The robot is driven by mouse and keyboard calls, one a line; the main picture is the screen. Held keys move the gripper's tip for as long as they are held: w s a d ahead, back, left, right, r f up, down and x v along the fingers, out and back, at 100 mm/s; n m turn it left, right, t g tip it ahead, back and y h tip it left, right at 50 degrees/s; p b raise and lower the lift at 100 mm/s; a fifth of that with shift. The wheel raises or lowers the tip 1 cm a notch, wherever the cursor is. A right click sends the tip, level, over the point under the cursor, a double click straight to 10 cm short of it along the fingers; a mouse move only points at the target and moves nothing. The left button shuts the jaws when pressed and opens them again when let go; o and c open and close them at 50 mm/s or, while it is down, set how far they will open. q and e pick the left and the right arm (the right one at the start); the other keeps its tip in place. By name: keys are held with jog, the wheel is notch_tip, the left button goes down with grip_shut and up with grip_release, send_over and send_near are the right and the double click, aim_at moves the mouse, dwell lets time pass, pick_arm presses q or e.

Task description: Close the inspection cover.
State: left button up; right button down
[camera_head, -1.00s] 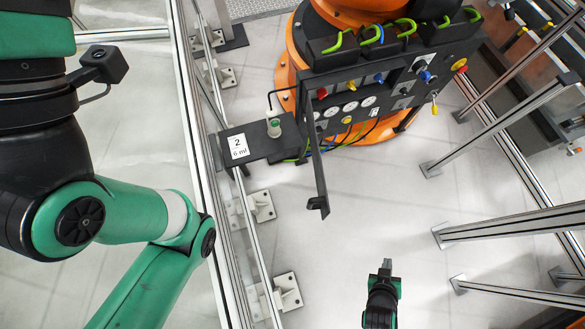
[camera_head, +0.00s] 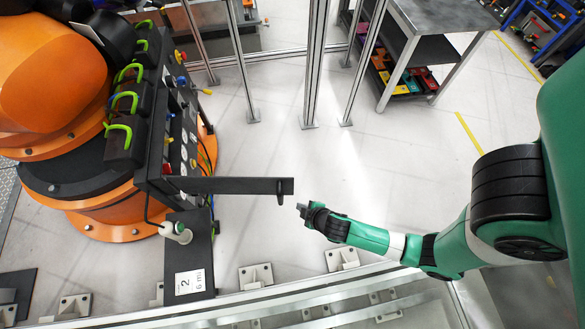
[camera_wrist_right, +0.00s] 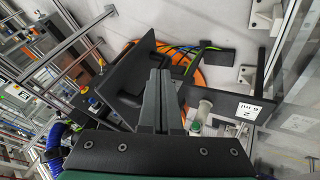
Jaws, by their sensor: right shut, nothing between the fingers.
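The inspection cover (camera_head: 235,186) is a thin dark flap. In the head view it stands open, sticking out to the right from the black panel (camera_head: 160,160) of the drive unit, with a small catch at its free end. In the right wrist view the cover (camera_wrist_right: 128,66) is a dark plate just left of the fingers. My right gripper (camera_head: 303,210) is shut and empty, just right of and slightly below the cover's free end in the head view. A small gap shows there; contact cannot be told. The right fingers (camera_wrist_right: 158,75) also show in the wrist view. My left gripper is out of view.
A dark plate labelled 2 (camera_head: 190,275) with a white-green knob (camera_head: 176,232) sits below the cover. The orange robot base (camera_head: 110,215) is behind the panel. Metal fence rails (camera_head: 300,310) run along the bottom. Open floor (camera_head: 290,130) lies above my right gripper.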

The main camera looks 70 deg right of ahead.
aim_at(290, 191)
jog(key=w+d+f, duration=0.1)
jog(key=d, duration=0.1)
jog(key=w+d+f, duration=0.1)
jog(key=d+f, duration=0.1)
jog(key=w+d+f, duration=0.2)
jog(key=shift+w+b, duration=0.1)
jog(key=shift+b, duration=0.3)
